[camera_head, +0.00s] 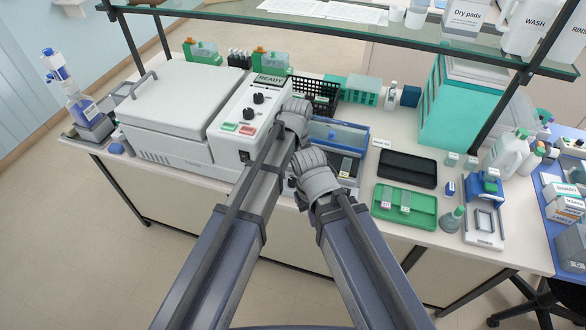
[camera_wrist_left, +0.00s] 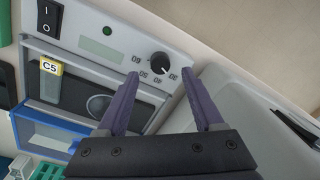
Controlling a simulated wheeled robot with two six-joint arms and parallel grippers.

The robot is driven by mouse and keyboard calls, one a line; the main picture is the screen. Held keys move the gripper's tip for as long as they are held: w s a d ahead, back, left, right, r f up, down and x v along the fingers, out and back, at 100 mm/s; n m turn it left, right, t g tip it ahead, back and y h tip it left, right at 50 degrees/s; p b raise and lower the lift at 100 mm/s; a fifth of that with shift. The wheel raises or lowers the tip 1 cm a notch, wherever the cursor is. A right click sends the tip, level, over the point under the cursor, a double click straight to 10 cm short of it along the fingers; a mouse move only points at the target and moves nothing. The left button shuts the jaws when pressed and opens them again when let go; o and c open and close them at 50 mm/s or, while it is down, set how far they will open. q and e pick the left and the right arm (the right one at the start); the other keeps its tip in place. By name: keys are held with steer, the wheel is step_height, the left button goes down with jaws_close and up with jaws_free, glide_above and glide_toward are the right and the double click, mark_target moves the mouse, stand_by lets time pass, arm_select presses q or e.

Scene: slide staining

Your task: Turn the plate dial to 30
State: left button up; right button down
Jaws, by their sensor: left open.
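The plate dial (camera_wrist_left: 160,62) is a round black knob on a pale panel in the left wrist view, with numbers around it that look upside down. I cannot tell its exact setting. My left gripper (camera_wrist_left: 160,73) is open. Its two purple fingers point toward the dial, one on each side of it in the picture; I cannot tell whether they touch it. In the head view my left arm reaches over the bench, and its wrist hides the fingers. My right arm also reaches in, with its gripper hidden from view.
The panel also carries a black power switch (camera_wrist_left: 48,17) and a green indicator (camera_wrist_left: 107,31). A yellow C5 tag (camera_wrist_left: 50,67) and a blue-walled container (camera_wrist_left: 48,128) are close by. A large white machine (camera_head: 180,110) stands at the left. A green tray (camera_head: 405,224) lies at the right.

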mark_target(294, 180)
arm_select(q)
step_height(294, 180, up, 4)
steer(key=shift+d+f+p, duration=0.1)
steer(key=shift+f+p, duration=0.15)
steer(key=shift+p, duration=0.95)
arm_select(e)
step_height(294, 180, up, 4)
steer(key=shift+f, duration=0.25)
arm_select(q)
steer(key=shift+f, duration=0.1)
arm_select(e)
steer(key=shift+f, duration=0.1)
